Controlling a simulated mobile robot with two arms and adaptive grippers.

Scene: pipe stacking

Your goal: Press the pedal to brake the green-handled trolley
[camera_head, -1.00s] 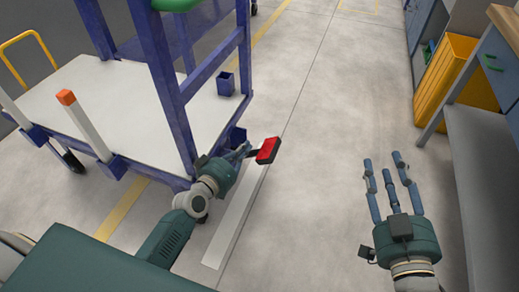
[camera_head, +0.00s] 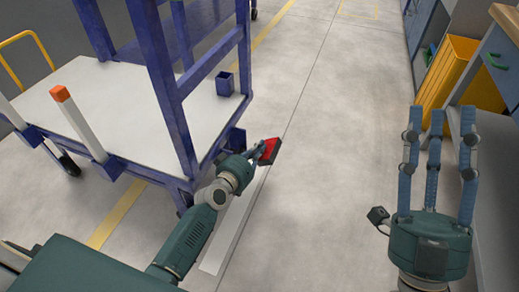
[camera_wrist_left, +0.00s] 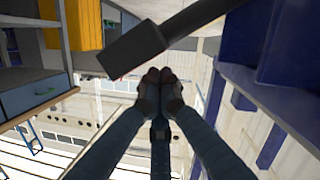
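The trolley is a blue frame with a white deck (camera_head: 95,85) at the left. Its green handle is almost wholly cut off at the top edge. The red pedal pad (camera_head: 269,151) sticks out beside the trolley's near right corner. My left gripper (camera_head: 254,150) is at the pedal's left side. In the left wrist view, its fingertips (camera_wrist_left: 160,77) are drawn together with nothing seen between them, just below the dark pedal (camera_wrist_left: 134,48). I cannot tell whether they touch it. My right gripper (camera_head: 438,125) is open and empty, fingers pointing up the picture.
A workbench (camera_head: 497,55) and a yellow bin (camera_head: 450,75) stand at the right, close to my right gripper. The floor between trolley and bench is clear.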

